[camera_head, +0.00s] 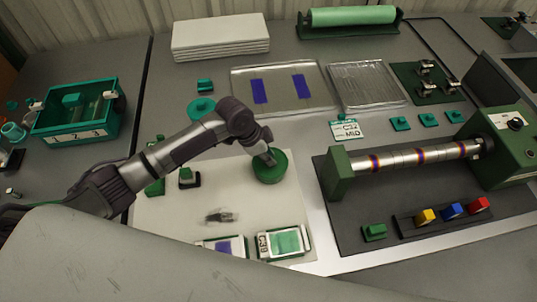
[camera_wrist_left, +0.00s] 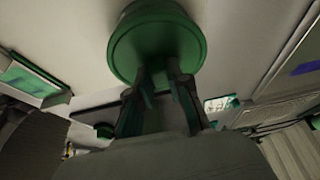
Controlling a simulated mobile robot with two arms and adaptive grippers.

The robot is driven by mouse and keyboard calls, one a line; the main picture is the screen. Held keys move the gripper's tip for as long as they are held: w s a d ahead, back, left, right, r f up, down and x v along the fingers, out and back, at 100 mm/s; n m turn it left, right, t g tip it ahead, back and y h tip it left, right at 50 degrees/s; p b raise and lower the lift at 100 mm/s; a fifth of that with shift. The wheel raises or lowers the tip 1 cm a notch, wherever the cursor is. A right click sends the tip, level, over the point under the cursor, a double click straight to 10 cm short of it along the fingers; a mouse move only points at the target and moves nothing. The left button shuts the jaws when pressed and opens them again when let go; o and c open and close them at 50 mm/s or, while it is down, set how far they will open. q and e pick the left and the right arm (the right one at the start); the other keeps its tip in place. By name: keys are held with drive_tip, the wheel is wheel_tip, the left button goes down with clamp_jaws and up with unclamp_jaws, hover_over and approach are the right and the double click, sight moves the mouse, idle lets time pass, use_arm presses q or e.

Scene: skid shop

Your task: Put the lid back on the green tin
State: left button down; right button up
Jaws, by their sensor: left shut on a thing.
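A round dark green tin (camera_head: 272,176) stands on the pale mat, right of its middle. My left gripper (camera_head: 268,158) is at its upper edge in the head view. In the left wrist view a round green piece (camera_wrist_left: 158,48) with a lighter rim fills the top middle. My left gripper (camera_wrist_left: 158,78) has its fingers close together at the near rim, shut on what looks like the lid. The fingers hide the grip point, and I cannot tell lid from tin clearly or whether they touch. My right gripper is not in view.
A teal round piece (camera_head: 201,109) lies behind my left arm. White-edged cards (camera_head: 284,243) and a small dark item (camera_head: 221,216) lie on the pale mat (camera_head: 160,230). A green-ended machine (camera_head: 340,178) stands to the right. A teal crate (camera_head: 75,132) is at left.

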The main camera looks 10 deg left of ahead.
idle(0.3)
use_arm(q)
drive_tip(key=shift+f+p, duration=0.1)
drive_tip(key=shift+p, duration=0.4)
idle(0.6)
idle(0.4)
drive_tip(key=shift+f, duration=0.1)
idle(0.4)
drive_tip(key=c, duration=0.5)
unclamp_jaws()
drive_tip(key=shift+c, duration=0.2)
drive_tip(key=shift+p, duration=0.3)
